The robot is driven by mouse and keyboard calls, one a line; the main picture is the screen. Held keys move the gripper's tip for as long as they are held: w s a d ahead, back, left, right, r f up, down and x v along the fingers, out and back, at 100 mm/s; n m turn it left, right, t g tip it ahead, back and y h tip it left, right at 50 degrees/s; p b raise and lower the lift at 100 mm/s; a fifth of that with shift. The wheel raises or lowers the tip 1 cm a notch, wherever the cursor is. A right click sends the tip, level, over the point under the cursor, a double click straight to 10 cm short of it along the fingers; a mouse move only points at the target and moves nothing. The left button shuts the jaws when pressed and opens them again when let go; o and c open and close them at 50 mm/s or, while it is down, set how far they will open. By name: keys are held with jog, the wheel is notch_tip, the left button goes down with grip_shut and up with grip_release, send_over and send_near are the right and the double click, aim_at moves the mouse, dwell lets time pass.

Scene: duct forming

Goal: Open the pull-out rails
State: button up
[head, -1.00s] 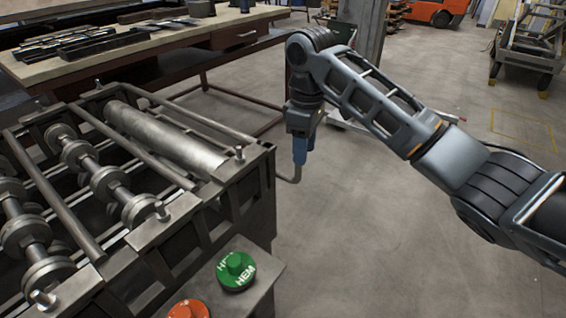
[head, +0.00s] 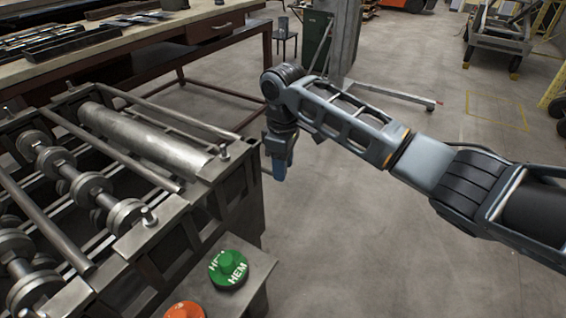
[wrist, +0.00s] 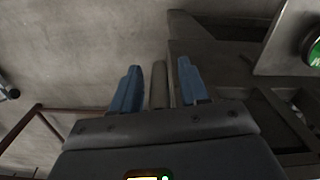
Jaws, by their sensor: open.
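The roll-forming machine (head: 250,180) stands at the left in the head view, with its rollers and long bars on top. My gripper (head: 278,170), with blue fingers, points down beside the machine's right side. In the wrist view my gripper (wrist: 157,88) is open, its two blue fingers apart. A grey bar (wrist: 160,84) shows between the fingers; it looks like a rail or handle end at the machine's side. I cannot tell whether the fingers touch it. In the head view this bar is hidden around my gripper.
A green HEM button (head: 229,268) and an orange button (head: 185,311) sit on a ledge at the machine's front corner. A workbench (head: 110,60) with metal parts stands behind. A wheeled cart (head: 500,42) is far right. The floor right of the machine is open.

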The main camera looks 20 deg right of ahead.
grip_shut()
dwell(0.3)
dwell(0.4)
